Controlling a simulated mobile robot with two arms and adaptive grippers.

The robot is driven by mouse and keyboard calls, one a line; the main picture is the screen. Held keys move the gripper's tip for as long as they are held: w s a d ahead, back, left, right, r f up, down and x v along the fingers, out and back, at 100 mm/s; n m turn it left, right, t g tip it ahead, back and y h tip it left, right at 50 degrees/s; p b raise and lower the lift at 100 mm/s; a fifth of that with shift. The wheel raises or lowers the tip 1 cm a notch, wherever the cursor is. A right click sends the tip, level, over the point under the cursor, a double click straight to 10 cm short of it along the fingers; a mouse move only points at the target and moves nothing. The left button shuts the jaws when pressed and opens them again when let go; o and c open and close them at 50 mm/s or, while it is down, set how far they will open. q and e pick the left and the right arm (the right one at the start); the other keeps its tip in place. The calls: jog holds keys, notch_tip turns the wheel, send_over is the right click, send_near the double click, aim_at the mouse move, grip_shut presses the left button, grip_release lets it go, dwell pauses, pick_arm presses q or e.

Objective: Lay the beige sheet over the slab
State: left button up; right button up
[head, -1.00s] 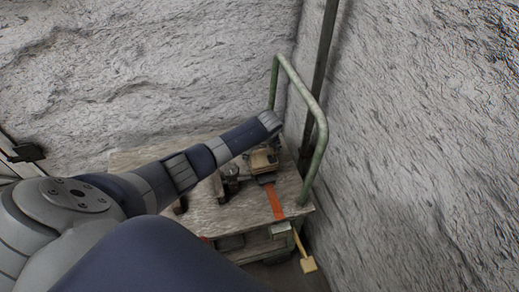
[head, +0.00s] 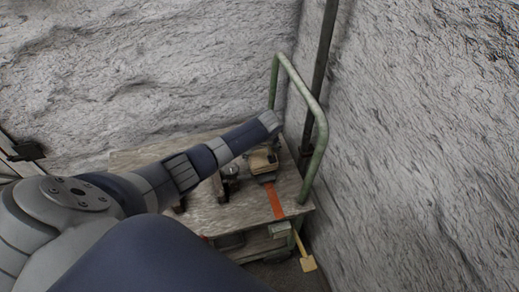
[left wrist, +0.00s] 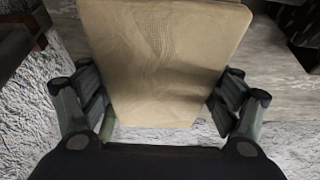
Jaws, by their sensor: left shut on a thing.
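The beige sheet (left wrist: 165,60) fills the middle of the left wrist view, its top running out of frame. My left gripper (left wrist: 160,88) has a finger on either side of it and is shut on it. In the head view my left arm reaches over the cart, and its own links largely hide the gripper. A beige-topped block (head: 263,161) shows on the cart beside the arm's end; I cannot tell whether this is the sheet. I cannot make out the slab for certain. My right gripper is in neither view.
The cart top (head: 240,211) carries an orange strip (head: 275,200) and several small dark objects, partly behind my arm. A green rail (head: 318,150) rises at its right end, close to the rough grey wall (head: 410,150). A yellow tool (head: 307,264) sticks out low at the front.

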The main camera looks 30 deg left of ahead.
pick_arm(q)
jog(key=shift+f, duration=0.35)
jog(key=o, duration=1.2)
jog(key=shift+r+p, duration=2)
jog(key=shift+p, duration=0.1)
jog(key=shift+r, duration=0.1)
